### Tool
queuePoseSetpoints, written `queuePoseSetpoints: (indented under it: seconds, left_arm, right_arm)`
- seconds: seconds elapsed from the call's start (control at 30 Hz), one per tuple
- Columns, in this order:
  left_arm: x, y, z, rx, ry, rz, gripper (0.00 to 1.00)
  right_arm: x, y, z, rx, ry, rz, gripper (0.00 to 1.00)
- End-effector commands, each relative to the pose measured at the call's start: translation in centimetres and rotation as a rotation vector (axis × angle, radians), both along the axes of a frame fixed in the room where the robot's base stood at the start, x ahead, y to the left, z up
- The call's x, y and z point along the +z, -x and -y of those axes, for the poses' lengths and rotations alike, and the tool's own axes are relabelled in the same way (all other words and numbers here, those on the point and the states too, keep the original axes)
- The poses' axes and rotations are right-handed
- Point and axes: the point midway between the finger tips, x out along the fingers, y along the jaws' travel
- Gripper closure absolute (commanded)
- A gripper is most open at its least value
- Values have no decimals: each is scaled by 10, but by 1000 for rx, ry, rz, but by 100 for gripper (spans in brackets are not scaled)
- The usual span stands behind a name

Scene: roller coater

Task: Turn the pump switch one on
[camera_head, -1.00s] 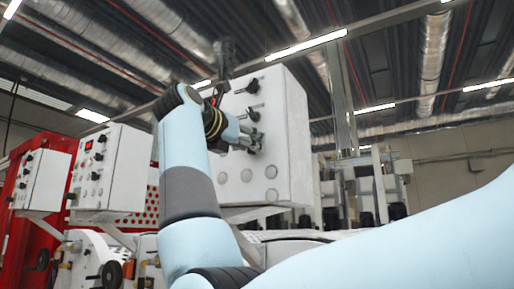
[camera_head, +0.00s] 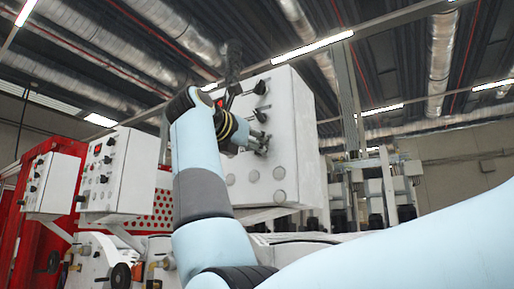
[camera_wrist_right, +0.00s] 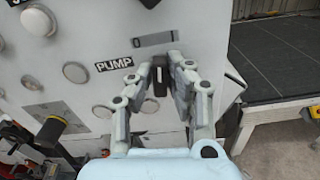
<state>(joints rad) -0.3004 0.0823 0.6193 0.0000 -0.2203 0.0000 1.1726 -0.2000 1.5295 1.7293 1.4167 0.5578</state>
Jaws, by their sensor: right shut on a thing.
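A white control box (camera_head: 292,140) hangs in the middle of the head view, with black knobs on its front. My right gripper (camera_head: 264,143) is at the lower knobs of this box. In the right wrist view my right gripper (camera_wrist_right: 160,75) is shut on a black switch (camera_wrist_right: 159,82), one finger on each side of it. The switch handle stands about upright in that picture. A black PUMP label (camera_wrist_right: 114,63) is just left of the fingers. In the head view the fingers largely hide the held switch. My left gripper is not in view.
Another black knob (camera_head: 260,87) sits higher on the box. Round grey covers (camera_head: 279,172) line its lower front. Two more white control boxes, one of them nearer (camera_head: 128,170), stand at the left before a red panel (camera_head: 62,220). A dark grey platform (camera_wrist_right: 275,60) shows right in the wrist view.

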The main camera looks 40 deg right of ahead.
Motion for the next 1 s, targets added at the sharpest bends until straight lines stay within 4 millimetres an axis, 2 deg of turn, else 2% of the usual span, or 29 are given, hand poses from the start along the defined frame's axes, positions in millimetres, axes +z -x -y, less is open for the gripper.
queuePoseSetpoints:
  seconds: [0.1,0.3,0.67,0.7,0.83,1.0]
  left_arm:
    - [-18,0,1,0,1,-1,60]
    - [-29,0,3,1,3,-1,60]
    - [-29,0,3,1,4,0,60]
    - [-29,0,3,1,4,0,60]
    - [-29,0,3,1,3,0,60]
    - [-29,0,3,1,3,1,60]
  right_arm:
    - [-4,0,0,0,-53,137,100]
    - [-2,1,1,0,-135,332,100]
    - [0,0,0,0,-150,366,100]
    - [0,0,0,0,-150,366,80]
    - [0,1,0,0,-150,365,63]
    - [0,1,0,0,-150,365,62]
